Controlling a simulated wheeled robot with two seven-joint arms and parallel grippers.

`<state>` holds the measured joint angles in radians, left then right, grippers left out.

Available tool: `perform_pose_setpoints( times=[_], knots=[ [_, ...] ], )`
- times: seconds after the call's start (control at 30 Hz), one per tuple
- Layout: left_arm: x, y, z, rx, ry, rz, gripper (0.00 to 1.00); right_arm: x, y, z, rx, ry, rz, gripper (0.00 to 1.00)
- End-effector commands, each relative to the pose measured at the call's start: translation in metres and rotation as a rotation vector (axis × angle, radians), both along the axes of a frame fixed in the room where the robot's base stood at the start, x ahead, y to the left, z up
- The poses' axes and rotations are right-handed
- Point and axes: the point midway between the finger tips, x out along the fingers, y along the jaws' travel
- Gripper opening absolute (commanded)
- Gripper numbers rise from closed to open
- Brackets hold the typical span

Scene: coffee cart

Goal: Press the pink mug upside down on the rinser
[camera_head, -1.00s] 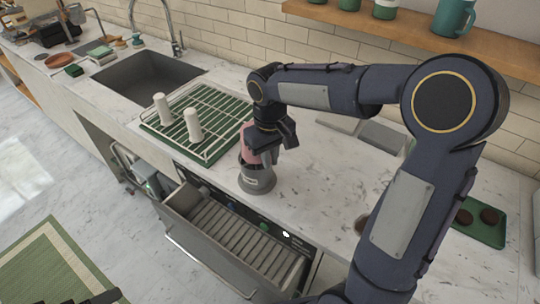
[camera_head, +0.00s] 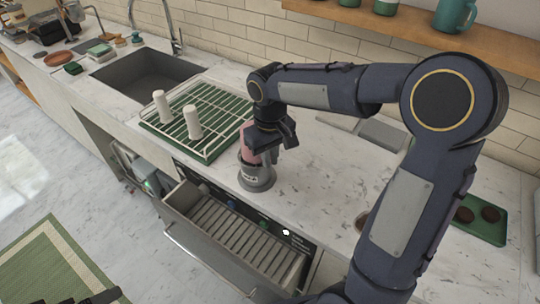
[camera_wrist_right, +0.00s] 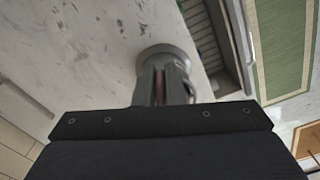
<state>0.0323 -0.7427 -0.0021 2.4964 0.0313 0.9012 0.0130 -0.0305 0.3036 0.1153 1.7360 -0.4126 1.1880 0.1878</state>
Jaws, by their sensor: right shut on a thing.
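The pink mug (camera_head: 249,143) is in my right gripper (camera_head: 252,155), over the grey round rinser (camera_head: 256,178) on the counter. The gripper and arm hide much of the mug, so I cannot tell for sure which way up it is or whether it is fully seated on the rinser. In the right wrist view the rinser's base (camera_wrist_right: 165,50) shows just beyond the fingers, with a thin pink strip of the mug between them.
An open slatted drawer (camera_head: 225,245) juts out below the counter front. A sink (camera_head: 148,72) is farther left; a green tray (camera_head: 485,232) with dark round things lies right.

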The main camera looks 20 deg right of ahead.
Motion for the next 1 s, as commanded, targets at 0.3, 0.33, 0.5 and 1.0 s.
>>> perform_pose_setpoints(
  times=[0.3, 0.33, 0.5, 1.0],
  knots=[
    [0.0000, 0.0000, -0.0031, 0.000, 0.000, 0.000, 0.94, 0.0002, 0.0001, -0.0039, 0.000, -0.001, 0.000, 0.00],
    [0.0000, 0.0001, -0.0033, 0.000, 0.000, 0.000, 0.94, 0.0002, 0.0001, -0.0043, 0.000, -0.001, 0.000, 0.00],
    [0.0000, 0.0000, -0.0048, 0.000, 0.000, 0.000, 0.94, 0.0001, 0.0001, -0.0066, 0.000, 0.000, 0.000, 0.00],
    [0.0000, 0.0000, -0.0068, 0.000, 0.000, 0.000, 0.94, -0.0002, 0.0001, -0.0099, 0.000, 0.001, 0.000, 0.00]
  ],
)
